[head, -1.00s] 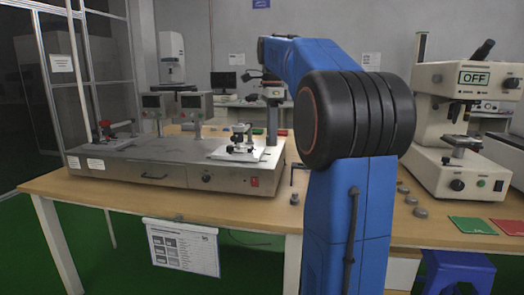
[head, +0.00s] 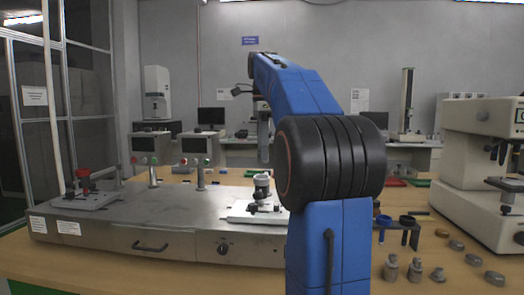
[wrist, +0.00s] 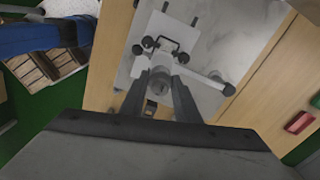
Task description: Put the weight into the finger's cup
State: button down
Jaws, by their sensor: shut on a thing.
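My gripper shows in the wrist view (wrist: 162,82), its two fingers shut on a small grey cylindrical weight (wrist: 161,84). The finger fixture (wrist: 205,82), with black knobs and a light arm, lies beyond the fingertips on a white plate (wrist: 150,22). In the head view the pale cup (head: 262,181) stands upright on the fixture, with my gripper (head: 264,152) just above it. The gap between weight and cup is hard to judge. The held weight and cup overlap in the wrist view, so the cup's opening is hidden.
The fixture stands on a wide steel tester (head: 140,222) with a second station (head: 85,187) at left. Several loose weights (head: 415,269) and a blue holder (head: 383,222) are on the table at right. A large white instrument (head: 470,160) stands far right.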

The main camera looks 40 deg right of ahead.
aim_at(261, 162)
jog(key=shift+w, duration=0.25)
jog(key=shift+f, duration=1.75)
jog(key=shift+f, duration=0.2)
jog(key=shift+f, duration=0.35)
jog(key=shift+f, duration=0.2)
jog(key=shift+f, duration=0.3)
jog(key=shift+f, duration=0.35)
